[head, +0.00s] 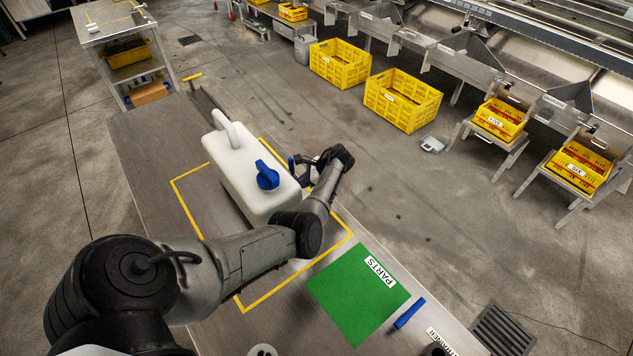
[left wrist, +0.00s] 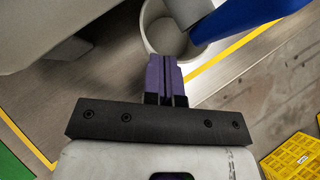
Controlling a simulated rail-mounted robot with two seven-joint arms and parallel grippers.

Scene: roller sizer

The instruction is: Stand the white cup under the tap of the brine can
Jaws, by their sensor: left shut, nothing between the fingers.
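The white brine can (head: 250,170) stands on the bench with a blue cap (head: 268,176) on top. Its pale side also fills the upper left of the left wrist view (left wrist: 50,25). The white cup (left wrist: 157,40) shows there at the top centre, beside the can. The blue tap (left wrist: 235,15) reaches in from the upper right and overlaps the cup's opening. My left gripper (left wrist: 164,62) is shut and empty, its purple fingertips right at the cup's near rim; contact cannot be told. In the head view my left gripper (head: 308,168) is beyond the can and mostly hides the cup.
A yellow outline (head: 190,215) surrounds the can on the bench. A green PARTS mat (head: 355,300) and a blue object (head: 409,313) lie nearer the front right. Yellow crates (head: 402,100) stand on the floor beyond. My left forearm crosses over the bench in front of the can.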

